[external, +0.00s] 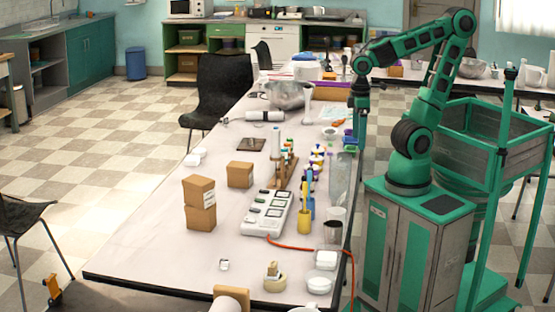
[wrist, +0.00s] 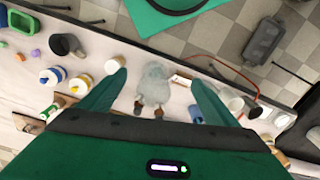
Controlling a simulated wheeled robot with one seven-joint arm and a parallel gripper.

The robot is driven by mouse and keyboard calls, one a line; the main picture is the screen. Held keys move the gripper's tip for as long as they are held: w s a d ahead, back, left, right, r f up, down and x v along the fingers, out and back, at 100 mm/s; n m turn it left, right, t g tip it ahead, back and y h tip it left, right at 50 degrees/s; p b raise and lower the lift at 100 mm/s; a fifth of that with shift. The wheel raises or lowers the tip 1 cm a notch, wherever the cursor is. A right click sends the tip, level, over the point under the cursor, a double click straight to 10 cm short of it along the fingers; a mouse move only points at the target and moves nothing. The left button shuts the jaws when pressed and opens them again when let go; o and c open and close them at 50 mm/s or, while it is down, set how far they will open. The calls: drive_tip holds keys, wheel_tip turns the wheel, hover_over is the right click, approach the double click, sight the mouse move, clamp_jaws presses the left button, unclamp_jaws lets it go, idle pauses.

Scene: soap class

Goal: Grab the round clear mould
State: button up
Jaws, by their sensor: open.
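A pale, round, shallow, see-through dish (external: 319,284) lies at the near right of the table in the external view. It looks like the round clear mould, but it is too small to be sure. A similar pale piece (external: 326,260) lies just behind it. My gripper (external: 357,122) hangs over the table's right edge, well behind both dishes. In the wrist view my gripper (wrist: 158,76) is open, with nothing held. A translucent, cloudy, tall-looking item (wrist: 154,86) shows below, between the fingers. It also stands at the right edge in the external view (external: 340,178).
Lidded jars (wrist: 50,77) stand left of the fingers and a white cup (wrist: 235,103) to the right. A red cable (external: 290,247) runs from the white power strip (external: 266,213). Cardboard boxes (external: 199,217) stand at left. The table's near left (external: 150,255) is clear.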

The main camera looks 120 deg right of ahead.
wheel_tip(320, 180, up, 5)
drive_tip(key=w+a+f+n+t+h, duration=0.1)
drive_tip(key=w+a+f+t, duration=0.15)
drive_tip(key=w, duration=0.65)
drive_tip(key=w+a+f+n+t+h, duration=0.1)
drive_tip(key=w+a+t, duration=0.15)
drive_tip(key=w, duration=0.55)
drive_tip(key=w+a+f+n+t, duration=0.1)
drive_tip(key=w+a, duration=0.3)
drive_tip(key=w, duration=0.5)
drive_tip(key=w+a+r+n+t+y, duration=0.2)
drive_tip(key=w+a+n+t, duration=0.15)
drive_tip(key=a, duration=0.95)
drive_tip(key=w+a+r+n+t+y, duration=0.1)
drive_tip(key=w+a+n+t+y, duration=0.25)
drive_tip(key=a, duration=1.05)
drive_tip(key=m+h, duration=0.1)
approach(312, 288)
drive_tip(key=x, duration=0.4)
drive_tip(key=shift+w+d+f, duration=0.1)
drive_tip(key=shift+d+f, duration=0.1)
drive_tip(key=shift+f, duration=0.25)
drive_tip(key=c, duration=1.1)
